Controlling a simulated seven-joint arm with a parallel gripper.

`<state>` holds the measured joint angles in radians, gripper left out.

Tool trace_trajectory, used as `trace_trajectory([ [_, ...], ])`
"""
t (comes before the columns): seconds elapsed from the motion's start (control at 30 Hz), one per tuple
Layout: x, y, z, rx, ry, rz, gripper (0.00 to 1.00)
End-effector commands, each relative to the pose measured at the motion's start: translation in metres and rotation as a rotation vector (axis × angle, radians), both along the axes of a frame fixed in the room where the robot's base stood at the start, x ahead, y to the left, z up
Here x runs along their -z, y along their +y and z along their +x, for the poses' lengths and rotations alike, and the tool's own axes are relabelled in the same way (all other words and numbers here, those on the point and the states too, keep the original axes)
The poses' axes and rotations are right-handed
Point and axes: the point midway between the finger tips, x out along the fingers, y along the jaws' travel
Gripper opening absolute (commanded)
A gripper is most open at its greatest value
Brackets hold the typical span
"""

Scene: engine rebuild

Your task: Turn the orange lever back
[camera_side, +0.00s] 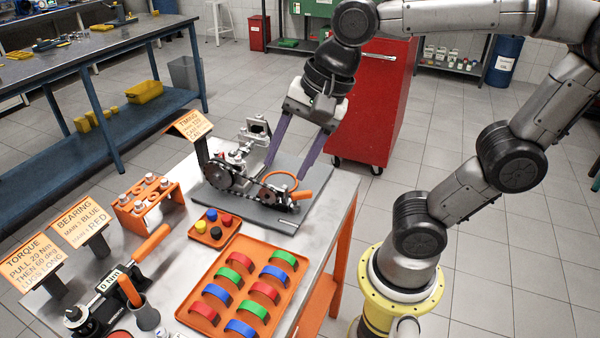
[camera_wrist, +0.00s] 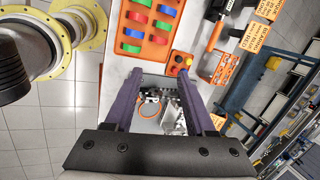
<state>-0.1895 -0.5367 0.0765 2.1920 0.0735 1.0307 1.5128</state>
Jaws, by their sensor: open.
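The engine assembly (camera_side: 240,182) lies on a grey plate (camera_side: 279,218) at the table's far end, with sprockets and a chain along its front. A short orange lever (camera_side: 302,195) sticks out at its right end, beside an orange ring (camera_side: 280,174). In the wrist view the ring (camera_wrist: 150,110) shows between my fingers; the lever is too small to make out there. My gripper (camera_side: 289,164) is open, with its two purple fingers spread and pointing down over the assembly, close to the ring and lever. Contact with the lever cannot be told.
A tray of red, green and blue bearing shells (camera_side: 236,292) and a small tray of coloured caps (camera_side: 214,228) lie in front. An orange rack (camera_side: 147,205), sign cards and a torque wrench (camera_side: 110,297) stand at left. The timing sign (camera_side: 190,125) rises beside the assembly.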

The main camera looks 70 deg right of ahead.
Motion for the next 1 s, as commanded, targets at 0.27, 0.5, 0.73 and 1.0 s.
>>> trace_trajectory([
  [0.27, 0.025, -0.024, 0.029, 0.175, 0.099, 0.116, 0.5],
  [0.5, 0.055, -0.086, 0.052, 0.472, 0.178, 0.253, 0.5],
  [0.73, 0.085, -0.163, 0.048, 0.8, 0.223, 0.39, 0.5],
  [1.0, 0.105, -0.218, 0.021, 1.034, 0.251, 0.466, 0.5],
])
